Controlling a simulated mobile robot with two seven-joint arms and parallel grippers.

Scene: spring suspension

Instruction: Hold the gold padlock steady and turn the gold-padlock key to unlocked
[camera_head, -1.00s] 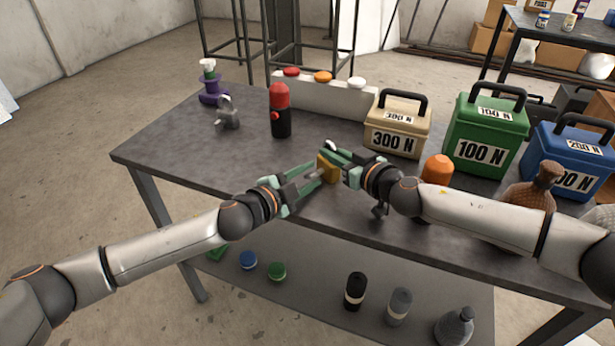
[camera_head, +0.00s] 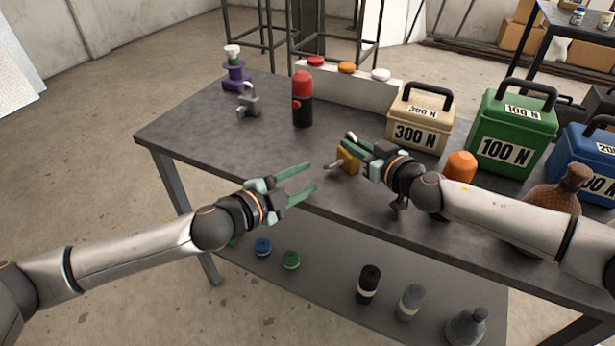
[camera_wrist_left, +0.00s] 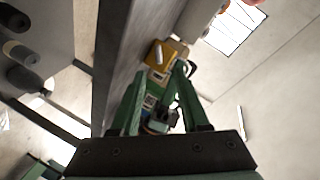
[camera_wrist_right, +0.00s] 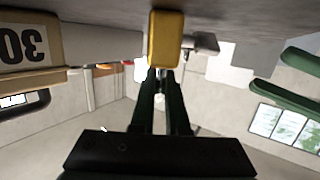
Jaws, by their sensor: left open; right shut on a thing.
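The gold padlock (camera_head: 348,160) is held over the front middle of the table; I cannot tell whether it touches the top. My right gripper (camera_head: 358,149) is shut on it, coming from the right. The grey gold-padlock key (camera_head: 333,166) sticks out of the padlock's left side, towards my left gripper. The key also shows beside the padlock in the right wrist view (camera_wrist_right: 202,43). My left gripper (camera_head: 311,178) is open and empty, left of the key and apart from it, near the table's front edge. The padlock shows beyond its fingers in the left wrist view (camera_wrist_left: 165,58).
A grey padlock (camera_head: 249,101) and a red-black canister (camera_head: 302,100) stand at the back left. Beige (camera_head: 420,118), green (camera_head: 511,130) and blue (camera_head: 580,160) weight boxes and an orange-topped item (camera_head: 460,167) crowd the right.

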